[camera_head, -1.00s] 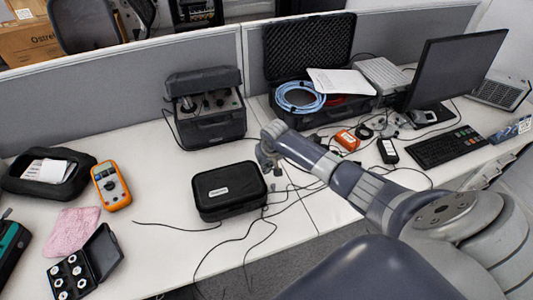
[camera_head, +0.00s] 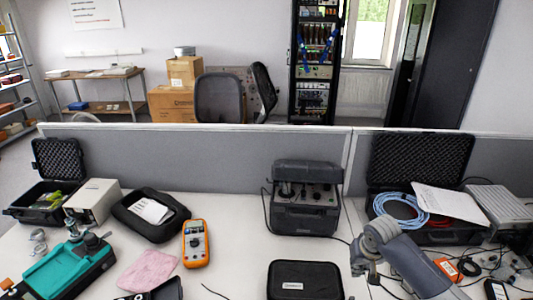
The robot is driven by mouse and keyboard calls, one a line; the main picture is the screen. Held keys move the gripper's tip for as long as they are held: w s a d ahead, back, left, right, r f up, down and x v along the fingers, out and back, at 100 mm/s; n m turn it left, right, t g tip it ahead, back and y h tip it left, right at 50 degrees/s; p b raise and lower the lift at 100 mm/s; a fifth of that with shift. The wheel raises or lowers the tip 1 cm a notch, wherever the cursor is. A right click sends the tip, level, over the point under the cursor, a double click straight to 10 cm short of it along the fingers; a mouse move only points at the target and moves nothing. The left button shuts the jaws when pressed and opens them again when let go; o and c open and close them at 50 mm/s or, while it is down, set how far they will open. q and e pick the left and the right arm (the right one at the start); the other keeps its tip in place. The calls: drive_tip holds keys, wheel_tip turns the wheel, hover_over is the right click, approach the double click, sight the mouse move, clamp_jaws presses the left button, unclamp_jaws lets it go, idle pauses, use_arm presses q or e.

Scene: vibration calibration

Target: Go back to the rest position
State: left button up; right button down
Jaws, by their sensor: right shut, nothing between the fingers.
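My right arm comes in from the lower right in the head view. My right gripper (camera_head: 361,268) is small and dark at the arm's end and points down, shut and empty. It shows over the white desk (camera_head: 235,225), to the right of a closed black case (camera_head: 305,281) and in front of a dark grey instrument box (camera_head: 306,213). How high it is above the desk I cannot tell. My left gripper is not in view.
An orange multimeter (camera_head: 196,244), a black pouch (camera_head: 176,226), a pink cloth (camera_head: 148,270) and a teal device (camera_head: 70,268) lie left. An open case (camera_head: 420,155) with blue cable stands right. An orange box (camera_head: 449,271) lies near my arm. Grey partitions (camera_head: 220,160) close the back.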

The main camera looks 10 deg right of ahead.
drive_tip(key=s+a+f+n+y, duration=0.1)
drive_tip(key=s+a+f+n, duration=0.15)
drive_tip(key=s+a, duration=0.5)
drive_tip(key=s+a+f+n+y, duration=0.1)
drive_tip(key=s+a+f+n, duration=0.15)
drive_tip(key=s+a, duration=0.5)
drive_tip(key=s+a+r, duration=0.1)
drive_tip(key=s+r, duration=0.1)
drive_tip(key=s, duration=0.5)
drive_tip(key=s+a+r, duration=0.1)
drive_tip(key=s+r, duration=0.1)
drive_tip(key=s, duration=0.6)
wheel_tip(320, 180, down, 30)
drive_tip(key=s+g+b, duration=0.1)
drive_tip(key=s+b, duration=0.1)
drive_tip(key=b, duration=0.1)
drive_tip(key=s+d+f+g+h+b, duration=0.1)
drive_tip(key=s+d+f+b, duration=0.1)
drive_tip(key=s+f, duration=1.4)
drive_tip(key=shift+s+d+f+g, duration=0.15)
drive_tip(key=shift+d+f+g, duration=0.15)
drive_tip(key=shift+d+f, duration=0.45)
drive_tip(key=shift+a, duration=0.1)
